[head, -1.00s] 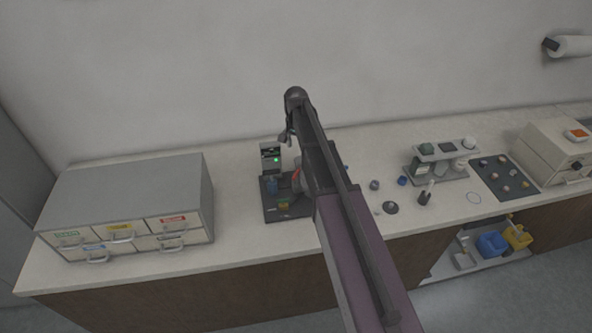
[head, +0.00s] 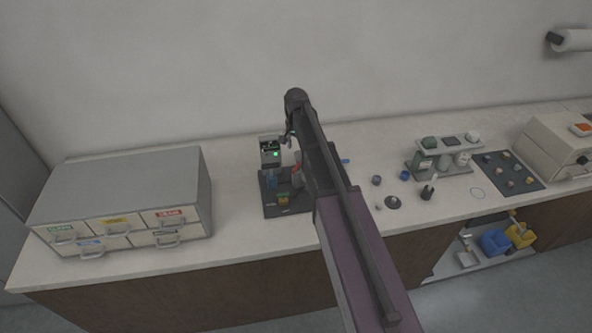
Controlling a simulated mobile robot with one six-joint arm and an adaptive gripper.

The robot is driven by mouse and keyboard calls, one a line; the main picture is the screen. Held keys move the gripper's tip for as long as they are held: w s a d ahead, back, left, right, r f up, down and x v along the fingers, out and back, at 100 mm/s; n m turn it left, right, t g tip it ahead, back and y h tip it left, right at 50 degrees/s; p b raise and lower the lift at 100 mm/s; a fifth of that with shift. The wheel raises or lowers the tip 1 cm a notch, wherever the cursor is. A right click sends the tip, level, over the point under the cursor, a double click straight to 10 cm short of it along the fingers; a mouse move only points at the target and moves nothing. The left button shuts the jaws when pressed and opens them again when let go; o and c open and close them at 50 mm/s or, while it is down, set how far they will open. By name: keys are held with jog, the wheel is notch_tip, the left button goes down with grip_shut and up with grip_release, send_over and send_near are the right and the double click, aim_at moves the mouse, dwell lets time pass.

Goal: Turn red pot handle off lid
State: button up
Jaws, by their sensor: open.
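The mounting press (head: 270,153) stands on the counter on a dark base plate (head: 289,209), with a green light on its front. A small red part (head: 297,171), perhaps the pot handle, shows beside the press, partly hidden by my arm. The lid cannot be made out. My gripper (head: 287,140) is small in the view, above the counter and close to the right side of the press. It is open and holds nothing that I can see.
A grey drawer cabinet (head: 120,199) stands at the left. Small round parts (head: 393,202) lie right of my arm. A bottle rack (head: 444,157) and a dark mat with samples (head: 513,172) stand farther right. The counter between cabinet and press is clear.

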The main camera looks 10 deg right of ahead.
aim_at(296, 167)
jog(key=shift+f+b, duration=4.65)
jog(key=shift+f, duration=0.25)
grip_shut()
